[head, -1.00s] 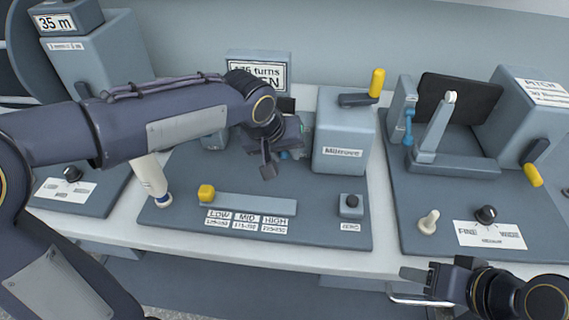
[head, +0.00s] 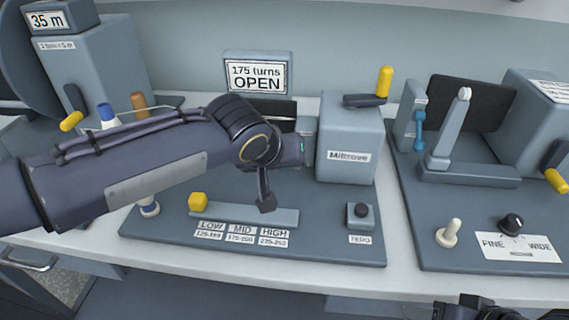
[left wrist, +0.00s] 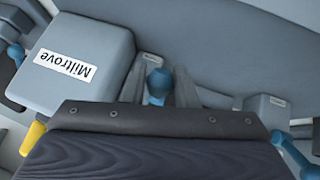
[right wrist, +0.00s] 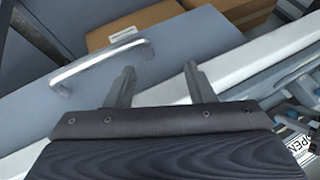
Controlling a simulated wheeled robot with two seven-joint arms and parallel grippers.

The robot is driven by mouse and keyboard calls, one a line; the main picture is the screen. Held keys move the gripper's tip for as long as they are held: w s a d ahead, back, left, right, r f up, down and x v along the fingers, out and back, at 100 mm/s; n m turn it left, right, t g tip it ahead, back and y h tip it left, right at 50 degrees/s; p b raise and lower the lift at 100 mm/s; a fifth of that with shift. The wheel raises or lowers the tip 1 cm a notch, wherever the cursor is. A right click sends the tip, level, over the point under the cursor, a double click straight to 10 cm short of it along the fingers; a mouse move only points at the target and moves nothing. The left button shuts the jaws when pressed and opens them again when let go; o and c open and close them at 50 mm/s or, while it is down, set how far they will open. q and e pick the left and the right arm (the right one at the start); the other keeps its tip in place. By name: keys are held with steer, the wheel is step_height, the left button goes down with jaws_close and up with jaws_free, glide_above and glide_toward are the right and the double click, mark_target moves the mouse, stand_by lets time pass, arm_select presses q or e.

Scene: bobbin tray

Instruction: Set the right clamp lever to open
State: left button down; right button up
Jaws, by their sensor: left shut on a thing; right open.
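In the left wrist view a blue-knobbed lever (left wrist: 156,84) stands beside the grey Miltrove box, under a small label too small to read. My left gripper (left wrist: 160,88) is shut on this lever, with a finger on each side of the knob. A second blue lever (left wrist: 293,155) shows at the right of that view, beside another labelled block. In the head view my left arm hides both levers and the fingertips. The display (head: 257,77) reads "175 turns OPEN". My right gripper (right wrist: 159,76) is open and empty, by a drawer front below the bench edge.
The Miltrove box (head: 348,140) with a yellow-handled crank (head: 384,84) stands right of my left gripper. A yellow-knobbed slider (head: 198,202) and a zero button (head: 361,211) lie in front. Another station with a blue lever (head: 418,130) is at right.

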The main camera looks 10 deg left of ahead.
arm_select(q)
steer(key=c, duration=1.2)
jaws_free()
steer(key=shift+o, duration=0.2)
steer(key=v, duration=0.7)
steer(key=shift+s+r+p, duration=0.25)
steer(key=shift+r+p, duration=0.05)
steer(key=shift+p, duration=0.05)
steer(key=s+a+f+p, duration=0.1)
steer(key=s+a+p, duration=0.45)
steer(key=a, duration=0.35)
steer(key=s+a+f+p, duration=0.2)
steer(key=s, duration=0.4)
steer(key=s+a+f+g+h+p, duration=0.1)
steer(key=s+a+f+p, duration=0.1)
steer(key=s, duration=0.4)
steer(key=shift+s+f+n+g, duration=0.15)
steer(key=shift+f+n+g, duration=0.2)
steer(key=shift+f, duration=0.4)
